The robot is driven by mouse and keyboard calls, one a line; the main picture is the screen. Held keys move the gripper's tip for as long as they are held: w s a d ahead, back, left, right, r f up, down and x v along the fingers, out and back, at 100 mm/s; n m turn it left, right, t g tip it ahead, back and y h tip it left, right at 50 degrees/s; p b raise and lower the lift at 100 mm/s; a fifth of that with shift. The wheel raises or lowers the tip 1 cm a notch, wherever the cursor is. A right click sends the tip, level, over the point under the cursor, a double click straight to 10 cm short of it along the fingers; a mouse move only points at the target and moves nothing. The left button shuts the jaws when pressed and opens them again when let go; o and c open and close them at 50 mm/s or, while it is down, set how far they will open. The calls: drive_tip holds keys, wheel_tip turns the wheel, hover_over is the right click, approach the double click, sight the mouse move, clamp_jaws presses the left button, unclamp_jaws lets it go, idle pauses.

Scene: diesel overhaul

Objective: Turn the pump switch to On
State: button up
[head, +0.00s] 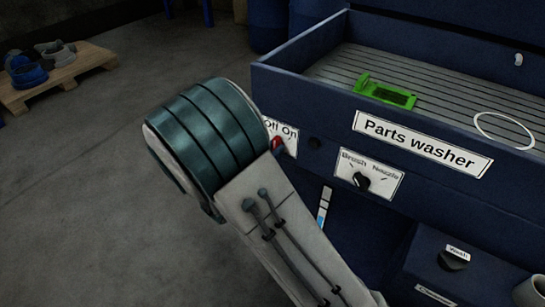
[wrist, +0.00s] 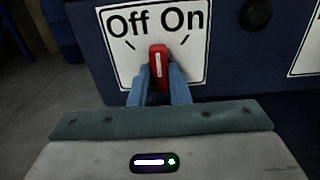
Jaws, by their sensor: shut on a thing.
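The pump switch (wrist: 158,64) is a small red knob with a white line, on a white plate (wrist: 113,70) marked Off at left and On at right. In the wrist view it stands nearly upright, its line roughly between the two marks. My gripper (wrist: 159,88) has its blue fingers on either side of the knob and is shut on it. In the head view the red knob (head: 277,143) shows just beyond my arm, which hides my fingers and part of the plate.
The blue parts washer (head: 300,50) carries a green part (head: 385,93) and a white ring (head: 504,130) on its slatted top. To the right of the switch are a black knob (head: 314,143) and a Brush/Nozzle selector (head: 361,182). A pallet (head: 60,75) stands far left; the floor between is clear.

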drive_tip(key=m+b, duration=0.8)
drive_tip(key=b, duration=0.1)
drive_tip(key=shift+s+d+f+m, duration=0.1)
drive_tip(key=shift+f+m, duration=0.05)
drive_tip(key=shift+m, duration=0.25)
drive_tip(key=o, duration=1.5)
drive_tip(key=v, duration=0.7)
drive_tip(key=shift+p, duration=0.4)
